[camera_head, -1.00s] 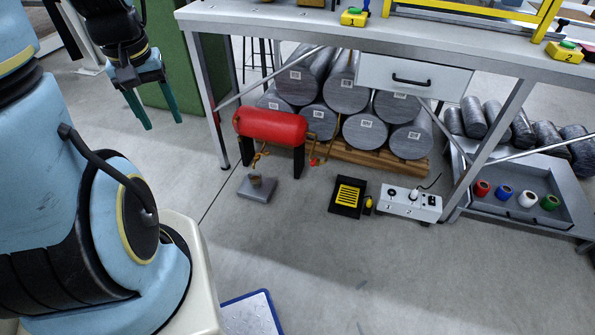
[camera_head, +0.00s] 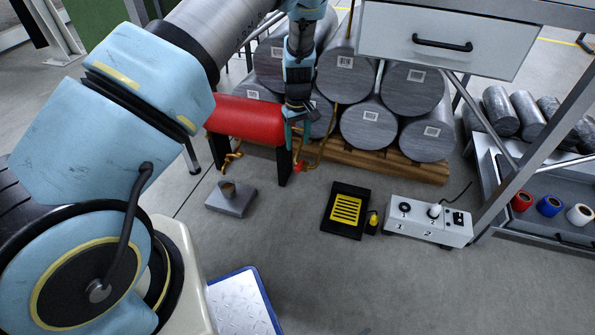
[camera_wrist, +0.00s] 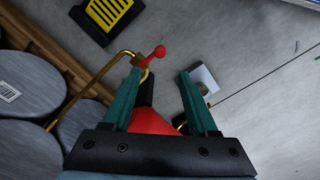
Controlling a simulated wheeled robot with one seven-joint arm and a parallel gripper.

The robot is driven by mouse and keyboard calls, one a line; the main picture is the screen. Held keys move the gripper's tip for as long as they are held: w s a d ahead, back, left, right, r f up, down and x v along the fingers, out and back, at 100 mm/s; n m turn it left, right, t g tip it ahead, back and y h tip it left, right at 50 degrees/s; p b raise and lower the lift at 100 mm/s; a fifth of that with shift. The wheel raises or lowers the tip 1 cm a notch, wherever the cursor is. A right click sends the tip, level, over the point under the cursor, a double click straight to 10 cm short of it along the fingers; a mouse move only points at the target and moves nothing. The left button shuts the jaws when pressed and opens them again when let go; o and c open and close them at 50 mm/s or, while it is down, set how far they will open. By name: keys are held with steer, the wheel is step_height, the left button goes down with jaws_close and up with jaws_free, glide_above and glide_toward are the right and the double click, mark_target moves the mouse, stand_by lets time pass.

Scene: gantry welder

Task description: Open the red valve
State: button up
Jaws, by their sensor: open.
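The red valve is a small red lever (camera_wrist: 154,55) with a ball end, mounted on a brass pipe (camera_wrist: 98,78). In the head view the red valve (camera_head: 299,167) shows as a small red spot by the right end of the red tank (camera_head: 245,119). My gripper (camera_head: 298,140) is above it, pointing down near the tank's right end. In the wrist view my gripper (camera_wrist: 161,73) is open with nothing held. The lever lies just past the left fingertip, beside the gap; whether they touch I cannot tell. The tank (camera_wrist: 152,122) shows between the fingers.
Grey cylinders (camera_head: 370,122) are stacked on a wooden pallet (camera_head: 390,160) behind and right of my gripper. The workbench drawer (camera_head: 440,38) overhangs at upper right. A grey block (camera_head: 231,200), a black-and-yellow pad (camera_head: 346,209) and a white control box (camera_head: 428,221) lie on the floor.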

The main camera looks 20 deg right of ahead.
mark_target(298, 166)
step_height(298, 166, down, 10)
steer(key=shift+f+b, duration=0.25)
steer(key=shift+b, duration=0.45)
steer(key=shift+c, duration=0.2)
jaws_close()
stand_by(0.9)
